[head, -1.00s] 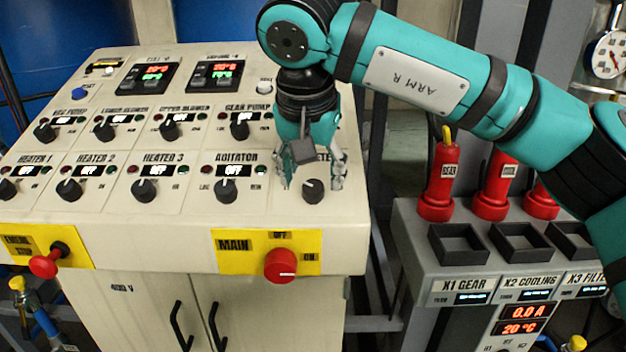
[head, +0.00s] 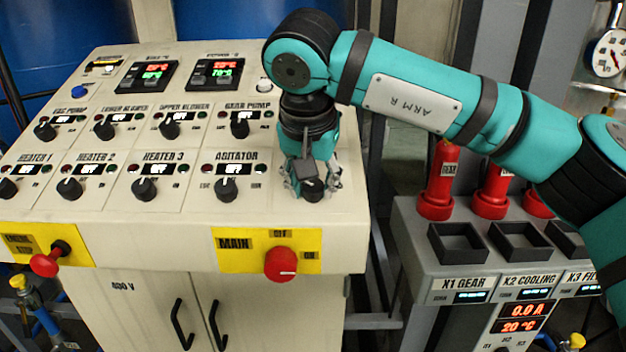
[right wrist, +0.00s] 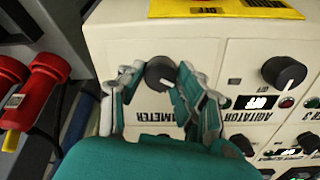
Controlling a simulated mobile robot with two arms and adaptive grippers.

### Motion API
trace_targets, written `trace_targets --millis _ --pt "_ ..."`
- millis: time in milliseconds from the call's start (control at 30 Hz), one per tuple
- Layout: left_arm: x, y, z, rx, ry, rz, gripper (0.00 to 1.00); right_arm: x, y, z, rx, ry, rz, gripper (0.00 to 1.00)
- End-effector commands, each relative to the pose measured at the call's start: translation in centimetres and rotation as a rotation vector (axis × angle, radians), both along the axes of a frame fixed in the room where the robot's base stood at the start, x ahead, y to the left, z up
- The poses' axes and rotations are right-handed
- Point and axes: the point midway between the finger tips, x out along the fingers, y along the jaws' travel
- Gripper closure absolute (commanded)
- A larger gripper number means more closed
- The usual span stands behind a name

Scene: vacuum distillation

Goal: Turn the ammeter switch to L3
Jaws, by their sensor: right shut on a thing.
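The ammeter switch is a round black knob (head: 312,188) at the right end of the lower row on the sloped panel. My right gripper (head: 313,184) is down over it, its fingers on both sides of the knob. In the right wrist view the right gripper (right wrist: 158,82) is shut on the same knob (right wrist: 160,72). The label there reads "...METER", partly hidden by the fingers. The switch's position marks are hidden or too small to read. My left gripper is not in view.
The agitator knob (head: 227,188) is just left of the ammeter knob. The red main switch (head: 280,264) on its yellow plate is below, on the front edge. Red plugs (head: 440,185) and dark sockets (head: 458,242) are on the grey unit at right.

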Motion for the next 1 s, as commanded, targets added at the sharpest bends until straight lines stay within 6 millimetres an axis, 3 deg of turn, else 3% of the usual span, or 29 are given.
trace_targets --millis 467,1000 --pt "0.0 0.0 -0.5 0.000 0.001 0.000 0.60 0.0 0.0 0.0 0.046 -0.001 -0.119 0.99" --pt "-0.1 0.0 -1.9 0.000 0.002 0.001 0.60 0.0 -0.1 0.0 0.227 -0.003 -0.570 0.99"
